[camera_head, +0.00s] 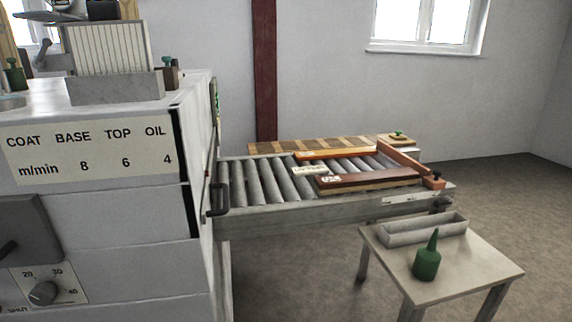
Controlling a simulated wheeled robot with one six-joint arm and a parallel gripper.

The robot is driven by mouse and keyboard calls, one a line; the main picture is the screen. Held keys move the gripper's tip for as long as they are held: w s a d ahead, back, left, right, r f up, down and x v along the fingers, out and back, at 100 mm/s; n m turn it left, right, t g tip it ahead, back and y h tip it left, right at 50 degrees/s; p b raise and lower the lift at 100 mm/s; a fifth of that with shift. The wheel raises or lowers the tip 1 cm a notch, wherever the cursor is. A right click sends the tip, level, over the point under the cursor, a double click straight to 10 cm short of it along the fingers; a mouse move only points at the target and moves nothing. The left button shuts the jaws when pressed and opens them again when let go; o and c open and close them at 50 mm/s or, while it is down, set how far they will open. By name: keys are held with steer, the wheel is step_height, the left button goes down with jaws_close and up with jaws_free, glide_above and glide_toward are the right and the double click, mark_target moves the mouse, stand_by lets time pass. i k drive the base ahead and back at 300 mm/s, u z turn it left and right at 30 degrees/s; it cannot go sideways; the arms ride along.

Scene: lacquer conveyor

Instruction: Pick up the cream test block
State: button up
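A small flat cream piece (310,170) with dark lettering, too small to read, lies on the roller conveyor (262,182) near its middle. It looks like the cream test block, but I cannot be sure at this size. It lies between an orange-brown strip (322,154) behind it and a dark brown board (372,179) to its front right. A smaller pale label (331,179) with marks sits at that board's left end. My gripper is not in view.
A large grey machine (100,225) fills the left side, against the conveyor's left end. A low table (480,262) at front right holds a grey trough (425,229) and a green bottle (427,260). Open floor (500,205) lies to the right.

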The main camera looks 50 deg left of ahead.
mark_target(317, 169)
steer(key=u, duration=0.65)
steer(key=i, duration=0.9)
steer(key=u, duration=1.45)
steer(key=i, duration=0.5)
steer(key=u, duration=0.45)
